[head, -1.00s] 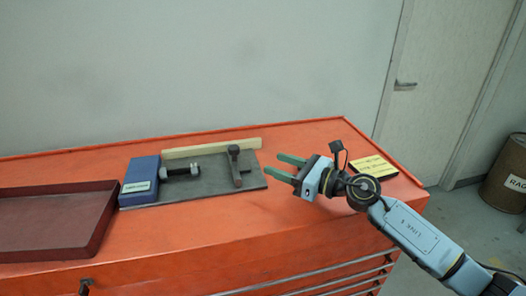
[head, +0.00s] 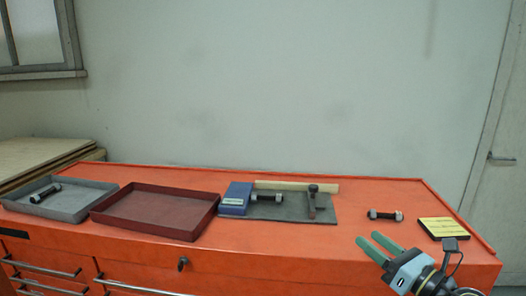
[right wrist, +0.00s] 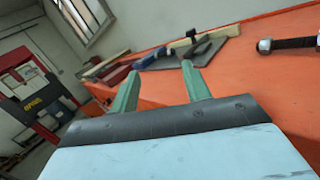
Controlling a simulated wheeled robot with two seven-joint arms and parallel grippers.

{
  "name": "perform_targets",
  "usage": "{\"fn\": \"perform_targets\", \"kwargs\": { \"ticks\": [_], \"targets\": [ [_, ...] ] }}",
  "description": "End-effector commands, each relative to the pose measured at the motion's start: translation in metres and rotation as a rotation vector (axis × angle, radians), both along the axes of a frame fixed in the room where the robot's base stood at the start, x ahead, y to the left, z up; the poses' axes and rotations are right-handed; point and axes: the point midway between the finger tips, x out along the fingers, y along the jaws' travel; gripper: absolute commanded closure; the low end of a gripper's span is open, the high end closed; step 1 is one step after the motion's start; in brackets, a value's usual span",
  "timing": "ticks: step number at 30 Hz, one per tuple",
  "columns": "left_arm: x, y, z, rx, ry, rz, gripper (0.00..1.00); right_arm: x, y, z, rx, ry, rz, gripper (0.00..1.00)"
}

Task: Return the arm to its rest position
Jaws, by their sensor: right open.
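My right gripper (head: 378,247) is at the lower right of the head view, by the front right part of the orange cabinet top. Its two green fingers are apart with nothing between them. In the right wrist view the fingers (right wrist: 158,88) are also spread and empty. My left gripper is not in view.
The orange cabinet (head: 290,236) bears a grey tray (head: 75,213) with a bolt (head: 45,193), an empty dark red tray (head: 150,224), a blue block (head: 236,198) and a grey mat (head: 300,214) with tools. Another bolt (head: 385,215) lies beside a yellow-topped pad (head: 443,228).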

Motion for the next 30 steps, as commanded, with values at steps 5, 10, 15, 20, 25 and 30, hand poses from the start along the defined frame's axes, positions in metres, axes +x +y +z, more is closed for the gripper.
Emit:
{"fn": "perform_targets", "kwargs": {
  "ticks": [5, 10, 15, 20, 25, 30],
  "targets": [
    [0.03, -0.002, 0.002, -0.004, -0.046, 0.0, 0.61, -0.01, -0.003, 0.004, 0.305, 0.067, -0.088, 0.52],
    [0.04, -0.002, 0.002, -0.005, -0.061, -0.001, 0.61, -0.025, -0.018, -0.005, 0.685, 0.179, -0.214, 0.52],
    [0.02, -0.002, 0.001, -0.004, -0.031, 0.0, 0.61, -0.057, -0.043, -0.046, 1.225, 0.383, -0.445, 0.52],
    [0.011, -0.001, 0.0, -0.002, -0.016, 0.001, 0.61, -0.112, -0.052, -0.112, 1.719, 0.615, -0.748, 0.52],
    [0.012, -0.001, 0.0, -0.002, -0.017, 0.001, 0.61, -0.182, -0.036, -0.168, 2.077, 0.83, -1.08, 0.52],
    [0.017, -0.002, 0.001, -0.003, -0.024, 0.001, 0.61, -0.239, -0.013, -0.196, 2.264, 0.98, -1.357, 0.52]
  ]
}}
